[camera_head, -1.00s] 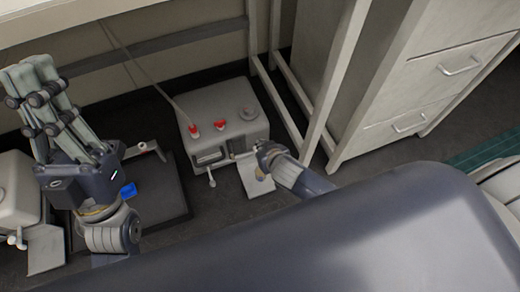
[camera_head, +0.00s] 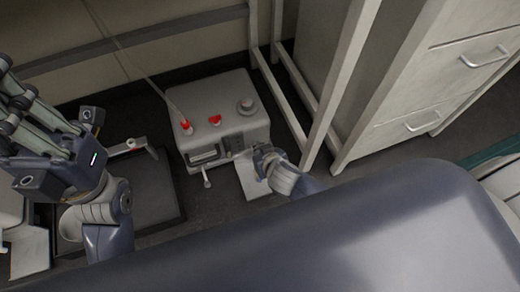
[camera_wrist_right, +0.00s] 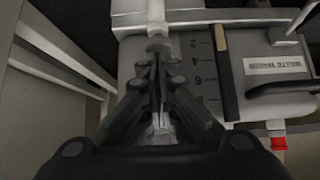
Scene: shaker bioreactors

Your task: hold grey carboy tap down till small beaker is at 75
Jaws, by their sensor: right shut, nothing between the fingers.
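The grey carboy (camera_head: 232,110) stands on the dark floor, with red fittings and a round cap on top. My right gripper (camera_head: 262,158) is at its front right side. In the right wrist view, the gripper (camera_wrist_right: 158,68) is shut and empty, its fingertips close to a pale tap-like part (camera_wrist_right: 157,18) at the carboy's face (camera_wrist_right: 190,45). I cannot tell whether they touch it or whether it is pressed. My left gripper (camera_head: 18,105) is partly cut off at the left edge, away from the carboy. I cannot make out the small beaker or its level.
A pale plate (camera_head: 253,183) lies in front of the carboy, under my right gripper. A dark tray (camera_head: 152,190) is on the left. A white frame post (camera_head: 345,80) and a drawer cabinet (camera_head: 440,75) stand close on the right. A thin tube (camera_head: 130,58) rises from the carboy.

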